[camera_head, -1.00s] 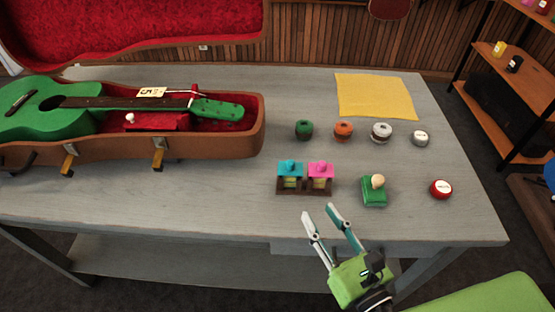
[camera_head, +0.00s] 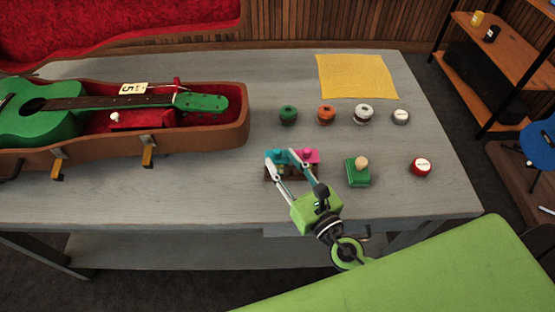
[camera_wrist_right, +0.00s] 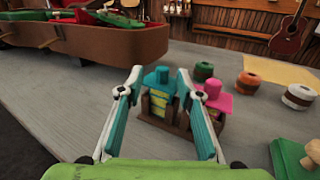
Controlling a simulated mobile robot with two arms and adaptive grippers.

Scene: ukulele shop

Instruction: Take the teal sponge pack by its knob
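The teal sponge pack (camera_head: 276,157) stands in a dark brown holder beside a pink pack (camera_head: 311,156), near the table's front. In the right wrist view the teal pack (camera_wrist_right: 158,85) has a knob on top and a yellow label, and the pink pack (camera_wrist_right: 214,97) is to its right. My right gripper (camera_head: 280,153) is open, its fingers pointing at the holder from the front. In the right wrist view the fingertips (camera_wrist_right: 160,78) frame the teal pack, which appears to stand beyond them. In the head view the fingers partly cover both packs. My left gripper is not in view.
A green block with a wooden knob (camera_head: 358,172) and a red round tin (camera_head: 421,167) stand to the right. Several round spools and tins line up behind, before a yellow cloth (camera_head: 356,76). An open case (camera_head: 190,135) with a green ukulele fills the left.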

